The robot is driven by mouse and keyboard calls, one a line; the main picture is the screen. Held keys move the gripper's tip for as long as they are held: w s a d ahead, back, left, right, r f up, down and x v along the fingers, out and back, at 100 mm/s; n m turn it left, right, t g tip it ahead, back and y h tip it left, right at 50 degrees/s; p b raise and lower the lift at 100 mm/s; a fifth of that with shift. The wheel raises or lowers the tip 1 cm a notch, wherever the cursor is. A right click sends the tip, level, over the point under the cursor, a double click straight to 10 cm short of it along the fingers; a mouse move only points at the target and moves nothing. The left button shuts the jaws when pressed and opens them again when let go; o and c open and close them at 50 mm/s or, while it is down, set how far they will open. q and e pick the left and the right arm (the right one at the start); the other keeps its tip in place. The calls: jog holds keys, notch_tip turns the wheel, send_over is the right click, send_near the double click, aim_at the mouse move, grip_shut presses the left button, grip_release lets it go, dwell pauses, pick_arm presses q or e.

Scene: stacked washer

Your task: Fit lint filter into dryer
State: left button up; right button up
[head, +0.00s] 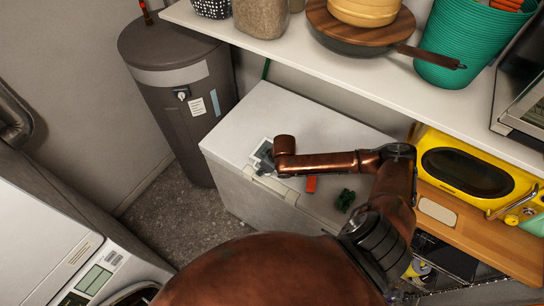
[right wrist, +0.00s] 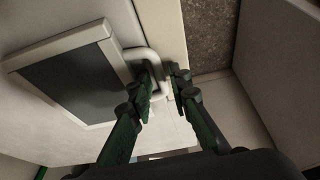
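The lint filter (head: 262,156) lies flat near the front left edge of the white lid, with a dark grey mesh in a pale frame. In the right wrist view the filter (right wrist: 75,75) has a pale loop handle at its right end. My right gripper (right wrist: 161,72) is at that handle, one finger over the loop's opening and the other beside its outer bar. I cannot tell if the fingers press on it. A white laundry machine (head: 50,235) with a display panel stands lower left. My left gripper is out of view.
The white chest (head: 270,110) stands against the wall, with a red piece (head: 311,184) and a small dark green thing (head: 345,200) on top. A shelf (head: 300,50) with pots hangs above. A grey tank (head: 180,90) stands behind left. Floor (head: 175,220) shows between machine and chest.

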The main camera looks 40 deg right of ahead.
jog(key=shift+c, duration=0.3)
grip_shut()
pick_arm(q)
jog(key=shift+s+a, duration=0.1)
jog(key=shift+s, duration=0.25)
